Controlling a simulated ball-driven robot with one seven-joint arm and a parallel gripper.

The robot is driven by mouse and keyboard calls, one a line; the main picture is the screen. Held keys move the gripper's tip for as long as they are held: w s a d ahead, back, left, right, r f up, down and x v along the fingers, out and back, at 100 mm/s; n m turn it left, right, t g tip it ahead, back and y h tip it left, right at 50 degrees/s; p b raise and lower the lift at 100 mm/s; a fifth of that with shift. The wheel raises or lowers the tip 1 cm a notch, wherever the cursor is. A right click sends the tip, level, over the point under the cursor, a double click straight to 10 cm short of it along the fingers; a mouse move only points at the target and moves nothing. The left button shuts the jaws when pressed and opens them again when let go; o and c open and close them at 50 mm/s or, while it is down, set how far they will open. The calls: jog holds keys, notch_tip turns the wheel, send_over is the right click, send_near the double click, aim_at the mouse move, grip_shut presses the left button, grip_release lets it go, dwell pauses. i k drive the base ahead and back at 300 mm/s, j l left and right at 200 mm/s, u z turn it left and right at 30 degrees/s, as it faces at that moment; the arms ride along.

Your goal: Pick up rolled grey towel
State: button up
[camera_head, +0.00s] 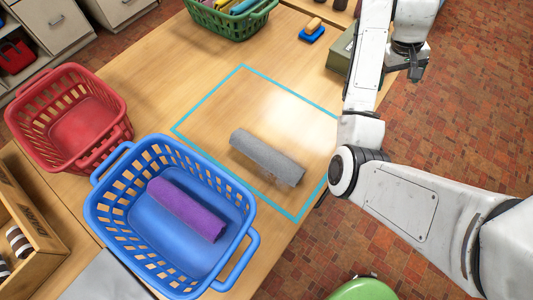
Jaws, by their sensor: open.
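The rolled grey towel (267,157) lies on the wooden table, inside a square outlined in turquoise tape (272,81). It lies slanted, from upper left to lower right, and nothing touches it. My gripper (415,74) is at the upper right, past the table's right edge and over the brick floor. It is open and empty, well apart from the towel, with my white arm between them in the picture.
A blue basket (108,222) holding a purple rolled towel (187,210) stands left of the grey towel. An empty red basket (117,135) is further left. A green basket (232,24) with items, a sponge and brush (312,31) and a green box (341,50) stand at the back.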

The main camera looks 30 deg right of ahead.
aim_at(280, 165)
jog(key=k+u, duration=0.1)
jog(key=u, duration=0.25)
jog(key=k+u, duration=0.15)
jog(key=u, duration=0.25)
jog(key=k+u, duration=0.1)
jog(key=u, duration=0.25)
